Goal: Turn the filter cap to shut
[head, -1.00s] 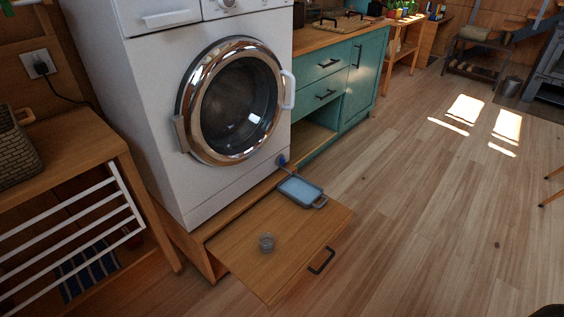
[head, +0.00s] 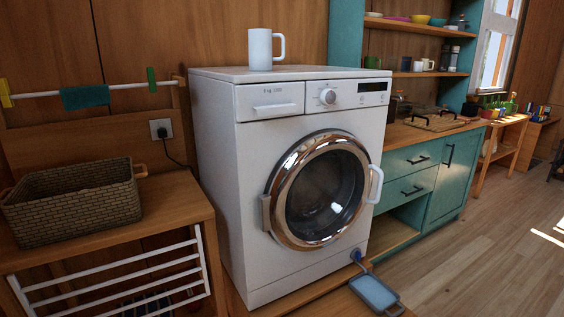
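The filter cap (head: 356,255) is a small blue part low on the front right corner of the white washing machine (head: 225,150). It is too small to tell which way it is turned. A shallow grey tray (head: 375,293) with a light blue inside lies just below and in front of the cap, on the wooden pull-out board under the machine. The machine's round chrome door (head: 318,190) looks closed. Neither of my grippers shows in the head view.
A white mug (head: 260,50) stands on top of the machine. A wicker basket (head: 75,205) sits on the wooden bench at left, above a white rack. A teal cabinet (head: 415,190) stands close on the machine's right. Wooden floor (head: 470,270) is clear at right.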

